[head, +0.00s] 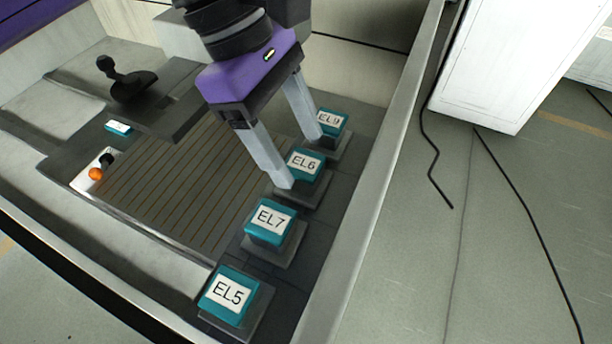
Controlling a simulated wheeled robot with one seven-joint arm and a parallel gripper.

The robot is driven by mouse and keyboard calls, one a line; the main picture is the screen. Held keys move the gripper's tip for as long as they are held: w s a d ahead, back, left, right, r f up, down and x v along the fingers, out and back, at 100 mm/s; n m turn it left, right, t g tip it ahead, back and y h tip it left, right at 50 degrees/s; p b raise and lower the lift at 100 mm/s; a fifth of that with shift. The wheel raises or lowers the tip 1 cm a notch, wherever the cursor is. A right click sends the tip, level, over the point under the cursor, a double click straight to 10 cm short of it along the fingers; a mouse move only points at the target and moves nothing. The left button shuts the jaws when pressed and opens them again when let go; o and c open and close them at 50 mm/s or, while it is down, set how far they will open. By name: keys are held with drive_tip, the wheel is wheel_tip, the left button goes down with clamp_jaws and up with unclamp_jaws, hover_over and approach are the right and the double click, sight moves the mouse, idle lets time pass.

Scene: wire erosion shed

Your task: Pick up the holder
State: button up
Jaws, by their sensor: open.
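Several teal holders with white labels stand in a row on grey bases along the right side of the machine bed. The EL5 holder (229,294) is nearest, then the EL7 holder (270,222), the EL6 holder (304,164) and the EL9 holder (331,121) farthest. My gripper (303,163) is purple with two pale fingers, open and apart. The fingers come down around the EL6 and EL9 area, one fingertip by the near left edge of EL6, the other by EL9's left side. Nothing is visibly held. Whether the fingers touch a holder, I cannot tell.
A slatted plate (185,190) fills the bed left of the holders. A dark raised block (165,100) with a black knob part stands behind it. An orange ball (96,174) sits at the left. A metal wall (375,190) bounds the right; a white cabinet (500,60) stands beyond.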

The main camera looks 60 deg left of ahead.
sight(302, 162)
drive_tip(key=x, duration=0.4)
drive_tip(key=shift+s+d+p, duration=0.1)
drive_tip(key=shift+p, duration=0.25)
drive_tip(key=shift+r, duration=0.1)
clamp_jaws()
